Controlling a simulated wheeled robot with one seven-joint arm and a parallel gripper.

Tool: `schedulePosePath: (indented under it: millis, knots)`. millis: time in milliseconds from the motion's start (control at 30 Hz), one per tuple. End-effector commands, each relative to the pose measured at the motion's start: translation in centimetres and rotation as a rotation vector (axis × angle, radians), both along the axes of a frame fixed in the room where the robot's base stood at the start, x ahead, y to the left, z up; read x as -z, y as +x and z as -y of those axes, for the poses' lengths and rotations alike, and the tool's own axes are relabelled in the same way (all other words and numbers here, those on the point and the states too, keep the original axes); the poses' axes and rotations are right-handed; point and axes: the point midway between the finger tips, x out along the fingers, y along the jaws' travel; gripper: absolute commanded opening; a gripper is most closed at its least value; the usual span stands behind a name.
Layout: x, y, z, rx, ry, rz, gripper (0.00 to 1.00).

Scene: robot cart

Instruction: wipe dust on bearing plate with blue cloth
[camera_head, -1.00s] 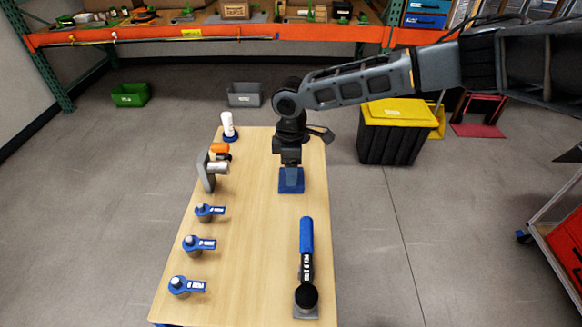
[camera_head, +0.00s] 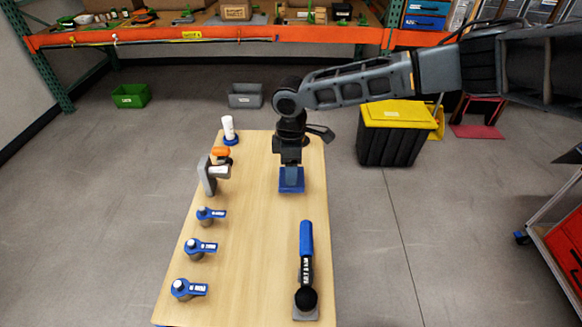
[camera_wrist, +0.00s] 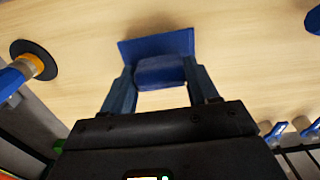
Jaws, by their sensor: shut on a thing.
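My gripper (camera_head: 291,172) points down over the far part of the wooden table and is shut on the blue cloth (camera_head: 291,187). In the wrist view the cloth (camera_wrist: 155,46) shows as a flat blue sheet with a thicker folded part between my two fingers (camera_wrist: 160,85). It is at or just above the tabletop; I cannot tell if it touches. A grey upright plate (camera_head: 207,176) with a cylinder through it stands at the left edge. A square grey plate (camera_head: 313,314) lies under a black-ended tool at the near right. I cannot tell which is the bearing plate; no dust shows clearly.
Several blue-handled parts (camera_head: 195,247) line the table's left edge. A white bottle (camera_head: 228,128) stands at the far left corner, and a blue-handled tool (camera_head: 306,245) lies at near right. The table middle (camera_head: 245,240) is clear. A yellow-lidded bin (camera_head: 393,130) stands beyond the right edge.

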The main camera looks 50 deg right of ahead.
Motion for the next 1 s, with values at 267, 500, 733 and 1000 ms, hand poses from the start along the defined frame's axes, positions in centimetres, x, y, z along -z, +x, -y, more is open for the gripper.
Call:
schedulePosePath:
  millis: [267, 500, 733, 1000]
  knots:
    - [-2.1, 0.0, 0.0, 0.001, 0.002, 0.001, 0.25]
    - [-3.7, 0.0, 0.0, 0.001, 0.001, 0.0, 0.25]
    - [-4.4, 0.0, 0.0, 0.001, 0.001, -0.001, 0.25]
    - [-4.4, 0.0, 0.0, 0.001, 0.001, -0.001, 0.25]
